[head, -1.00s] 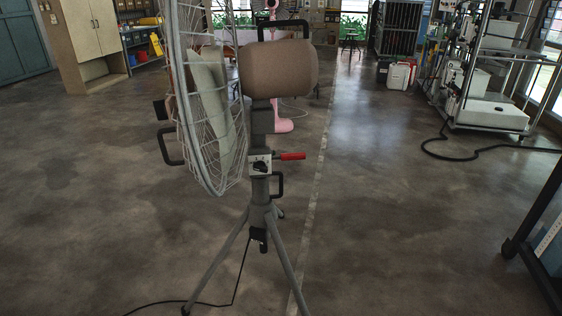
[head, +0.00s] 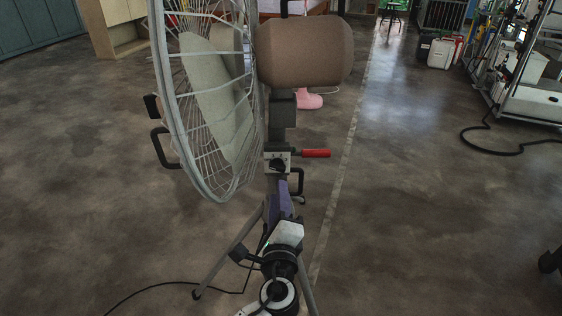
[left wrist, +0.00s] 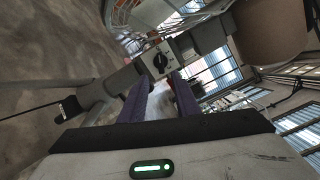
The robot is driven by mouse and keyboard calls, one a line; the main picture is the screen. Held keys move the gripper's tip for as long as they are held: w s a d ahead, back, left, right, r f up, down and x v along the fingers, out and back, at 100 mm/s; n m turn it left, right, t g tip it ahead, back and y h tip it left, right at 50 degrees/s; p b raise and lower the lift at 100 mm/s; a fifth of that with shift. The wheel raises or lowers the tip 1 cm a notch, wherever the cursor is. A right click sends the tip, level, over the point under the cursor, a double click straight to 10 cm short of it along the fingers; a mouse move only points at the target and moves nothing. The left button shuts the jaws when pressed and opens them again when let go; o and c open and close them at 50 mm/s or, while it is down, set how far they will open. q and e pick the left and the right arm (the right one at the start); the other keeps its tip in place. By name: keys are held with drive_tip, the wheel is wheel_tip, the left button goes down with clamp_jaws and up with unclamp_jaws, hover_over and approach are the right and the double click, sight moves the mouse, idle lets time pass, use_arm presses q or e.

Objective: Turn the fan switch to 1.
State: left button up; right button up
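The fan switch (head: 278,163) is a black knob on a white plate on the fan's grey post, under the brown motor housing. In the left wrist view the dark knob (left wrist: 161,61) sits on its pale plate just beyond the fingertips; its marks are too small to read. My left gripper (head: 281,191) is below the switch in the head view, pointing up at it. In the left wrist view the two purple fingers of my left gripper (left wrist: 159,84) stand apart with nothing between them. My right gripper is not in view.
The caged fan head (head: 205,100) stands left of the switch. A red handle (head: 314,153) sticks out to the right, and a black loop handle (head: 297,181) is below it. A cable (head: 150,287) lies on the floor. Open floor surrounds the tripod.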

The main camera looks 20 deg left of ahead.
sight(277, 170)
use_arm(q)
drive_tip(key=b+x, duration=0.2)
drive_tip(key=x, duration=0.6)
drive_tip(key=shift+s+a, duration=0.1)
drive_tip(key=shift+w+a+b, duration=0.15)
drive_tip(key=shift+w+b, duration=0.2)
drive_tip(key=shift+w, duration=0.1)
drive_tip(key=shift+w+r, duration=0.1)
drive_tip(key=shift+w, duration=0.05)
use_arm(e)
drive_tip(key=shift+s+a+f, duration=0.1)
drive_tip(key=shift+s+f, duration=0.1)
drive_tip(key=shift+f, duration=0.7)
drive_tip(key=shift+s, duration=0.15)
use_arm(q)
drive_tip(key=c, duration=0.6)
clamp_jaws()
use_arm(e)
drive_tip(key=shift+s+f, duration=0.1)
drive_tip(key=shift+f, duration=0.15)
